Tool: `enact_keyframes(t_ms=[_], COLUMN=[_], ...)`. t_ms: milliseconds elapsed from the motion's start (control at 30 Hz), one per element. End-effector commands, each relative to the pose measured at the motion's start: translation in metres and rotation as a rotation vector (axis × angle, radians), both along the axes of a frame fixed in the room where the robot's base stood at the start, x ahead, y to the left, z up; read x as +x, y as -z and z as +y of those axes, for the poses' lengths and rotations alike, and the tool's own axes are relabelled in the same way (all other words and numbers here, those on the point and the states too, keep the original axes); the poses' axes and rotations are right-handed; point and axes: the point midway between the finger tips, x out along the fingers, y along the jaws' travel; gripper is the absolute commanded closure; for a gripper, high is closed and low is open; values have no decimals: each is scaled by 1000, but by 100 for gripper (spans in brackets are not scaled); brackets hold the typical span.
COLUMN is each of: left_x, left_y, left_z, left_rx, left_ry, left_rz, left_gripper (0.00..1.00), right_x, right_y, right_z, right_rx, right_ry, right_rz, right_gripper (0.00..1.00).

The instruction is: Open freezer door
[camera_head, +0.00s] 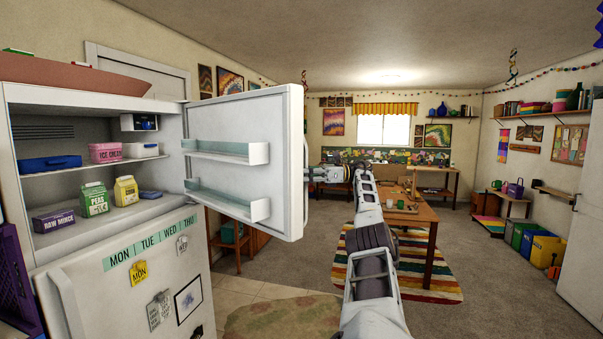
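The white freezer door (240,135) stands wide open, swung out to the right of the freezer compartment (60,130). Its inner side with two shelves (225,152) faces me. My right arm comes in from the lower right, and its gripper (313,174) is at the door's free edge, on the outer side. The fingertips are small and partly hidden by the door edge, so I cannot tell whether they touch it or are closed. My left gripper is not in view.
The freezer holds a pink ice cream tub (105,152), a green peas carton (94,199) and other boxes. The lower fridge door (130,270) is shut. A wooden table (410,215) stands beyond my arm on a striped rug (440,282).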

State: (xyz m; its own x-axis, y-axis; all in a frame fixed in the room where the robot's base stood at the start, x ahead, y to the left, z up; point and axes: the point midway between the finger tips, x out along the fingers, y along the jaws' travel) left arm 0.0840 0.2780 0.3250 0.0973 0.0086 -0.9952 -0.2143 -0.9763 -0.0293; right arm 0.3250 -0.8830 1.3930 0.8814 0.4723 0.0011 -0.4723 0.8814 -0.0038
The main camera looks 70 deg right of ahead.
Motion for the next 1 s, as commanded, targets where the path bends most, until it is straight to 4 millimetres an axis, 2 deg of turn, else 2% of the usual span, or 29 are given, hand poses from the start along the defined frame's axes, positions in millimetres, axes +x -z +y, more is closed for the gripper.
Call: enact_keyframes(t_ms=[33,433,467,600,833,1000], left_x=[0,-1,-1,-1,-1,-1], left_y=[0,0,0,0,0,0], left_z=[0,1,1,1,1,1], left_rx=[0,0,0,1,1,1], left_ry=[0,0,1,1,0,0], left_rz=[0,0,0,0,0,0], left_gripper=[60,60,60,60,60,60], right_x=[1,0,0,0,0,0], right_y=[5,8,8,6,4,1], right_z=[0,0,0,0,0,0], right_rx=[2,3,3,3,2,3], right_ry=[-2,-5,-6,-5,-4,-1], right_rz=[8,12,12,9,5,-1], right_gripper=[100,100,71,53,52,72])
